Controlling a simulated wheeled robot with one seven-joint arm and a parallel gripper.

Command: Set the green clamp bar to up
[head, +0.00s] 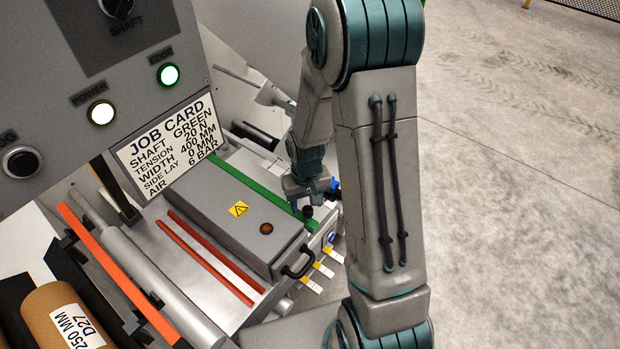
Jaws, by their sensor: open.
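The green clamp bar (257,186) is a long flat strip on the machine's deck, running behind the grey box with the yellow warning sign. It appears to lie low along the deck. My gripper (311,206) is at the bar's near right end, pointing down, beside a small dark round knob (308,212). Its jaws are open. My arm and gripper hide part of that end, and I cannot tell whether the jaws touch the bar or the knob.
The grey box (225,217) has a black handle (298,264). Two dark red strips (212,257) lie left of it. An orange bar (118,272), a metal roller and a brown roll (58,310) are at lower left. A job card panel stands behind. Floor at right is clear.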

